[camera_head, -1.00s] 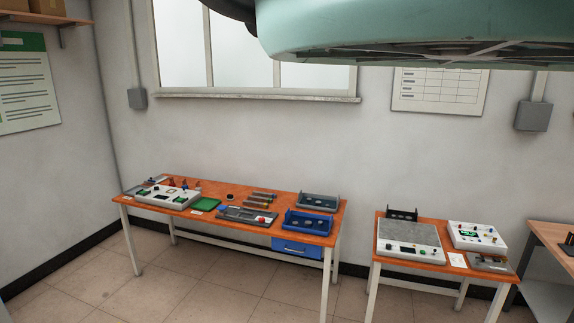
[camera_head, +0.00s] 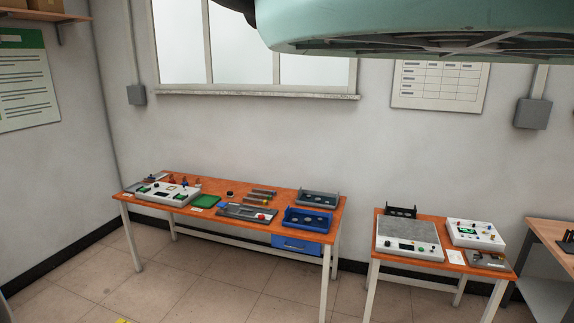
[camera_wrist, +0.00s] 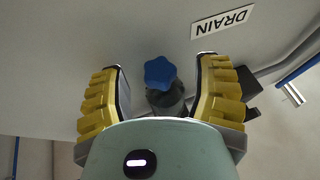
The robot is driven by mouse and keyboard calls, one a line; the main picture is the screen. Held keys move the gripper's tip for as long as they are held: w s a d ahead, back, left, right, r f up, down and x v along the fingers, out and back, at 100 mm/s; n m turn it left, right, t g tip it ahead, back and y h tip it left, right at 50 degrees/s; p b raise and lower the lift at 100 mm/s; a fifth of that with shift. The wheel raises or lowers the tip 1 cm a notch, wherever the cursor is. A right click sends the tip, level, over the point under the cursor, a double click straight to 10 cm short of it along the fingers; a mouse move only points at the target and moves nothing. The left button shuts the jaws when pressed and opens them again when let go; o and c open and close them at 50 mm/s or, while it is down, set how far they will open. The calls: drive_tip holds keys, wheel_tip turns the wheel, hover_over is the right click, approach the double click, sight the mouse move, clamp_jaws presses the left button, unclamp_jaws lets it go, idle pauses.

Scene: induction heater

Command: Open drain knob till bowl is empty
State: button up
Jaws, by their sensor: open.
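In the wrist view, a blue lobed drain knob (camera_wrist: 160,72) sits on a dark grey valve body (camera_wrist: 165,100) against a light grey panel. A white label reading DRAIN (camera_wrist: 224,21) is fixed to the panel, up and right of the knob. My gripper (camera_wrist: 160,75) is open, with one yellow ribbed finger on each side of the knob. Gaps show between the knob and both fingers. The lower part of the valve is hidden behind my gripper's body. No bowl shows in either view, and the head view does not show the knob or my gripper.
In the wrist view, a dark bracket-like part (camera_wrist: 247,83) and a pipe (camera_wrist: 290,93) lie right of the right finger. In the head view, an orange-topped table (camera_head: 230,182) and a smaller orange table (camera_head: 455,267) carry equipment along the wall.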

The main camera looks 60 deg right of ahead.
drive_tip(key=shift+o, duration=0.3)
clamp_jaws()
idle(0.3)
drive_tip(key=shift+d+r+y, duration=0.1)
drive_tip(key=shift+y, duration=0.3)
drive_tip(key=shift+n+g+y, duration=0.3)
drive_tip(key=shift+n, duration=0.1)
drive_tip(key=shift+f+n+g+y+b, duration=0.2)
drive_tip(key=shift+n+g+y+b, duration=0.5)
drive_tip(key=shift+g+y+b, duration=0.3)
drive_tip(key=shift+w+n+g+y+b, duration=0.1)
drive_tip(key=shift+n+g+y+b, duration=0.2)
drive_tip(key=shift+y+b, duration=0.15)
drive_tip(key=shift+r+g+y, duration=0.1)
drive_tip(key=shift+g+y, duration=0.15)
drive_tip(key=shift+g, duration=0.15)
